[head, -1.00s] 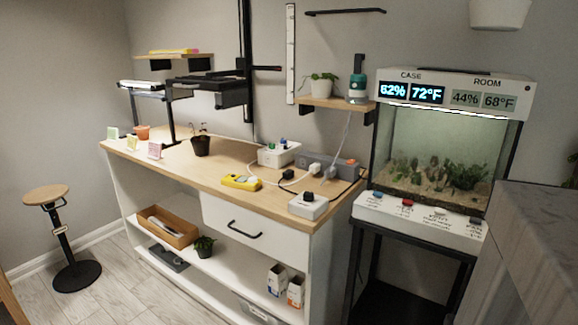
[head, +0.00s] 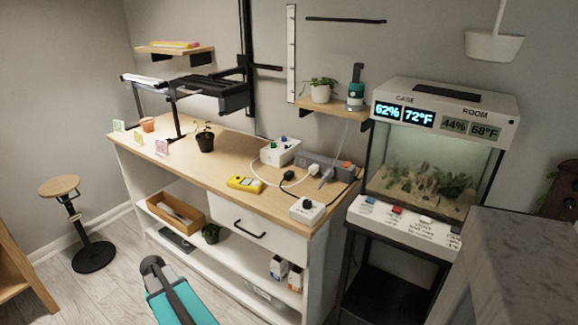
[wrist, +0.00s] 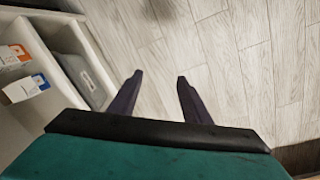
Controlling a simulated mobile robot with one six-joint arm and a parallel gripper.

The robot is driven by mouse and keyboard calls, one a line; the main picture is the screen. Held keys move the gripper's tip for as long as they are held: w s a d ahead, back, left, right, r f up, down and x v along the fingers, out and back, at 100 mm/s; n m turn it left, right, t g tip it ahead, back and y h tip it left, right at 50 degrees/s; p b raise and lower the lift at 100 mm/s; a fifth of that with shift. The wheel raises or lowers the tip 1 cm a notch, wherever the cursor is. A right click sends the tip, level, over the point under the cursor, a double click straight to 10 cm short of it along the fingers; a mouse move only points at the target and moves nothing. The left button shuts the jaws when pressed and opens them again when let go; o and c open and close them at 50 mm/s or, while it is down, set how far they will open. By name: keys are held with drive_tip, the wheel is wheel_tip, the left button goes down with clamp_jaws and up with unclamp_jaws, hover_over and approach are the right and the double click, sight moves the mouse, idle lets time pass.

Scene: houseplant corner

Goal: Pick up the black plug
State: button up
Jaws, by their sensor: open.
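One black plug (head: 288,176) lies on the wooden counter, with a dark cable beside it. Another black plug (head: 307,204) sits on a white socket box (head: 305,214) near the counter's front right corner. My gripper (wrist: 157,82) is open and empty in the wrist view, its two dark fingers apart over the floor. Neither black plug shows in the wrist view. In the head view, my teal and black arm is at the bottom, in front of the counter and well away from both plugs.
A yellow meter (head: 245,184), a white box with coloured plugs (head: 281,151) and a grey power strip (head: 325,166) with a white plug crowd the counter's right part. A potted seedling (head: 205,143) stands further left. A terrarium (head: 425,165) stands to the right.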

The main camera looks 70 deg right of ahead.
drive_tip(key=s+d+r+m+t+h+p, duration=0.1)
drive_tip(key=s+d+r+m+p, duration=0.15)
drive_tip(key=d+r+p, duration=0.85)
drive_tip(key=s+d+r+m+h+p, duration=0.1)
drive_tip(key=s+d+r+m+p, duration=0.2)
drive_tip(key=d+r, duration=1.6)
drive_tip(key=s+d+r+m, duration=0.1)
drive_tip(key=r, duration=0.2)
drive_tip(key=s+d+r+m, duration=0.1)
drive_tip(key=s+r, duration=0.1)
drive_tip(key=r, duration=0.1)
drive_tip(key=s+d+r+m, duration=0.1)
drive_tip(key=s+r, duration=0.1)
drive_tip(key=r, duration=0.1)
drive_tip(key=shift+d+h+p, duration=0.35)
drive_tip(key=shift+h+p, duration=0.05)
drive_tip(key=s+d+r+m+g+p, duration=0.1)
drive_tip(key=s+d+r+m, duration=0.2)
drive_tip(key=s+d+r, duration=0.5)
drive_tip(key=shift+s+d+h, duration=0.3)
drive_tip(key=shift+s, duration=0.95)
drive_tip(key=p, duration=0.3)
hover_over(290, 175)
drive_tip(key=w+a, duration=0.2)
drive_tip(key=shift+s+f, duration=0.1)
drive_tip(key=shift+f, duration=3.85)
